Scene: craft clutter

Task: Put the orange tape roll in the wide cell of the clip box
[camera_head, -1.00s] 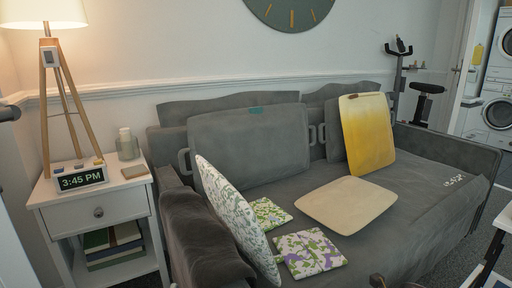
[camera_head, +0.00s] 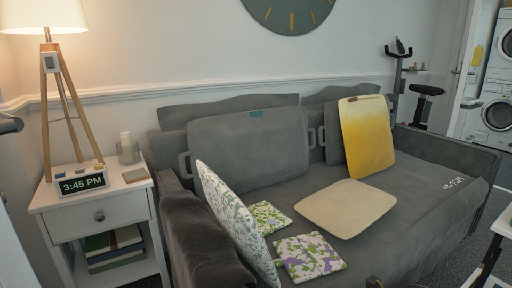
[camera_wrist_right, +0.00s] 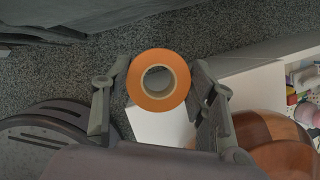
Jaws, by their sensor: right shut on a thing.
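The orange tape roll (camera_wrist_right: 158,56) shows upper middle in the right wrist view, its round hole facing the camera. My right gripper (camera_wrist_right: 158,80) is shut on it, one grey finger against each side. The roll is held above the floor, and a white surface shows below and behind it. I cannot make out the clip box or its wide cell in either view. My left gripper is not in view.
In the right wrist view, white furniture (camera_wrist_right: 250,92) with small colourful items (camera_wrist_right: 306,80) stands at right, beside a brown rounded thing (camera_wrist_right: 280,145). The head view shows a grey sofa (camera_head: 245,150) with cushions and a white nightstand (camera_head: 100,222).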

